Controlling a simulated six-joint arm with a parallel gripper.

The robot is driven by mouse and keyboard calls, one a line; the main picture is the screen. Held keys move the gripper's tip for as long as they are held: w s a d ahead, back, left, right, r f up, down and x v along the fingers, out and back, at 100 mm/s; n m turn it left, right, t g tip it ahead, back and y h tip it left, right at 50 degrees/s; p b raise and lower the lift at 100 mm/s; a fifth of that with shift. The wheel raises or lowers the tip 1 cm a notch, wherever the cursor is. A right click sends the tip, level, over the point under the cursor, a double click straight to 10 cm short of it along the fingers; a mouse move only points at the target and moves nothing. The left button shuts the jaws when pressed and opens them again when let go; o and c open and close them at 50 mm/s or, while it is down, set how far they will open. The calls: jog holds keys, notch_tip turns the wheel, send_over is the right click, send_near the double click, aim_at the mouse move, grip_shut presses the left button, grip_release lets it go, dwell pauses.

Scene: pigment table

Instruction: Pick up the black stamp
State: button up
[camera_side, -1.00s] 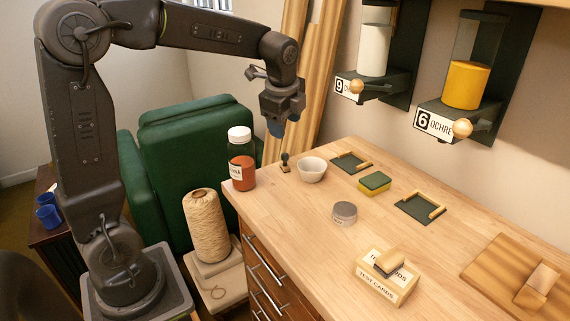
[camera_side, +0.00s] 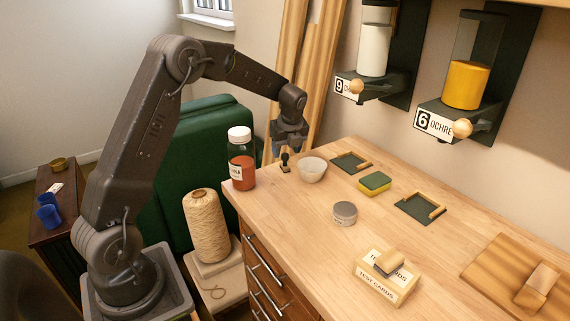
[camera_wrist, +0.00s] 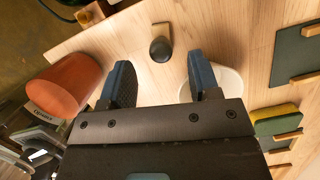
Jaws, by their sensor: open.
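The black stamp (camera_side: 285,160) stands upright near the far left of the wooden table, between the red pigment jar and the white bowl. In the wrist view its round dark knob (camera_wrist: 160,49) and wooden base show just ahead of the gap between the fingers. My gripper (camera_side: 288,150) is just above the stamp and points down. In the wrist view the blue fingers of my gripper (camera_wrist: 161,80) are wide apart with nothing between them. The fingertips partly cover the stamp's surroundings in the side view, and I cannot tell the exact height gap.
The red jar (camera_side: 242,172) stands close on the left and the white bowl (camera_side: 312,170) close on the right. A sponge (camera_side: 375,183), a grey tin (camera_side: 344,212), dark trays (camera_side: 420,208) and a test card box (camera_side: 386,278) lie further right.

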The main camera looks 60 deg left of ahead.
aim_at(285, 154)
jog(key=shift+x, duration=2.75)
jog(key=shift+w+a, duration=0.1)
jog(key=shift+a, duration=0.05)
jog(key=c, duration=1)
jog(key=shift+r, duration=0.1)
